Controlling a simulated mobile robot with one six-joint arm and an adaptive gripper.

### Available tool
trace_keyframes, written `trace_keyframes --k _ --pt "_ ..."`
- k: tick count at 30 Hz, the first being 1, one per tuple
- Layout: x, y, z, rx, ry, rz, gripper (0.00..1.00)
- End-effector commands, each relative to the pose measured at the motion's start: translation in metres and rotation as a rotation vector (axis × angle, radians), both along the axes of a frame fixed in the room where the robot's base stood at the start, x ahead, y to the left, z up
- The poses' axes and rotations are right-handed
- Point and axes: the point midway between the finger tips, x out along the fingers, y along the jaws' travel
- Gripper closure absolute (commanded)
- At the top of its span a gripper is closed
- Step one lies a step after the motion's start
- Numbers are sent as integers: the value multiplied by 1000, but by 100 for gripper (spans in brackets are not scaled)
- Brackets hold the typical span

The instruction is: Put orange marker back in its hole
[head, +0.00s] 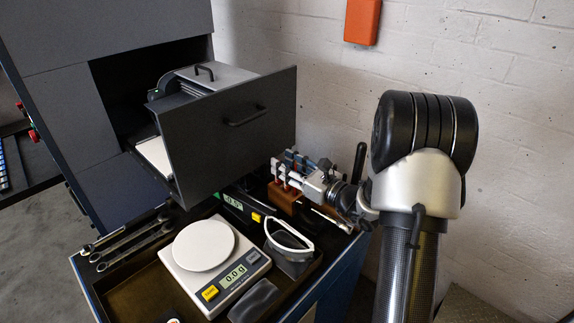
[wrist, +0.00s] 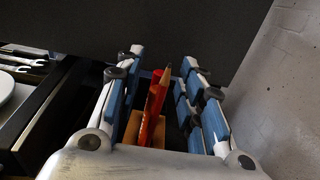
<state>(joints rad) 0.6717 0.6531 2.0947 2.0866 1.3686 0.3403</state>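A brown wooden block (head: 283,197) stands at the back right of the tray, below the drawer front; its edge also shows in the wrist view (wrist: 131,128). An orange-red stick (wrist: 153,108), likely the orange marker, stands slightly tilted at the block between my fingers. A pencil tip (wrist: 167,71) and a red end (wrist: 157,76) show beside its upper part. Whether the stick's lower end is in a hole is hidden. My gripper (wrist: 164,62) is open, its blue-padded fingers on either side of these sticks with gaps. In the head view my gripper (head: 285,172) is above the block.
An open drawer (head: 222,135) hangs over the tray, close to my gripper. A white brick wall (head: 500,130) is at the right.

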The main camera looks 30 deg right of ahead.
Motion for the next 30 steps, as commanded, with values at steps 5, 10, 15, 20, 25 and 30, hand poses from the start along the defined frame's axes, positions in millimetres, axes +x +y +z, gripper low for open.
trace_keyframes --k 5,10,15,20,25,30 --pt "-7 -4 0 -1 1 -1 65" --pt "-36 -15 0 2 2 -6 65" --pt "-71 -28 0 0 0 -6 65" --pt "-97 -37 0 1 0 -5 65" --pt "-111 -41 0 0 0 -1 65" --pt "-113 -41 0 -1 0 1 65"
